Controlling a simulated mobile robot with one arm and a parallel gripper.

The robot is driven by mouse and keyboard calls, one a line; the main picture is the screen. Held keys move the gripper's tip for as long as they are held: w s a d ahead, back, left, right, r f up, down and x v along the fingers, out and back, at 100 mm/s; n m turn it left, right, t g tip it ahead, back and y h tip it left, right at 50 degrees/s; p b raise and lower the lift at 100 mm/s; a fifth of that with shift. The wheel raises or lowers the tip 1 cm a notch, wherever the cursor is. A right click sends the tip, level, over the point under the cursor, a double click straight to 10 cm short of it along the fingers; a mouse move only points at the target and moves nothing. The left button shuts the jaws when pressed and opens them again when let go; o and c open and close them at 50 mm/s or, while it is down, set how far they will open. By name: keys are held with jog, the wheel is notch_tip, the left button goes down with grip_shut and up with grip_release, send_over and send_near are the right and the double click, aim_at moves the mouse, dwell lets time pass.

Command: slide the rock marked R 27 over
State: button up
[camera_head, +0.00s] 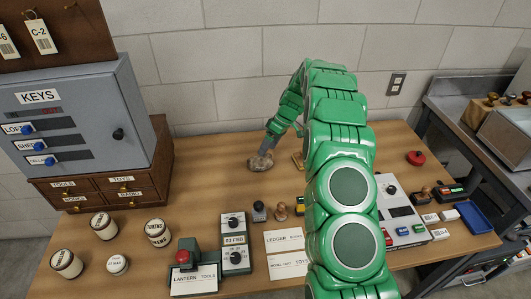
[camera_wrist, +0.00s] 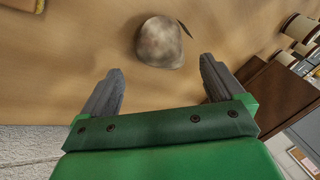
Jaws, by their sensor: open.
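A brownish-grey rock (camera_head: 259,164) lies on the wooden table toward the back, left of my arm. It also shows in the wrist view (camera_wrist: 161,42), just beyond my fingertips and roughly centred between them. I cannot read any marking on it. My gripper (camera_wrist: 158,66) is open and empty, its two grey fingers apart with a gap before the rock. In the head view my gripper (camera_head: 270,149) reaches down beside the rock's far side, and its fingers are partly hard to make out.
A key cabinet (camera_head: 70,115) on wooden drawers (camera_head: 100,190) stands at the left. Several labelled jars (camera_head: 103,226) stand in front of it. A lantern control box (camera_head: 235,243), cards (camera_head: 284,240) and a stamp fill the front. The table around the rock's left is clear.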

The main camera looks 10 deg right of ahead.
jog(key=v, duration=0.3)
jog(key=shift+r, duration=0.15)
dwell(0.3)
jog(key=s+a+r+m+h, duration=0.1)
jog(key=s+a+r+m, duration=0.1)
jog(key=s+r, duration=0.9)
jog(key=s+a+r+m+h, duration=0.1)
jog(key=s+a+r+m, duration=0.1)
jog(key=s+r, duration=0.9)
jog(key=s+d+m+h, duration=0.1)
jog(key=s+d+m, duration=0.1)
jog(key=s, duration=1.4)
jog(key=s+d+m+h, duration=0.2)
jog(key=s+d+m, duration=0.1)
jog(key=s, duration=1.4)
jog(key=shift+s+f+m, duration=0.15)
jog(key=shift+s+m, duration=0.15)
jog(key=shift+m, duration=0.4)
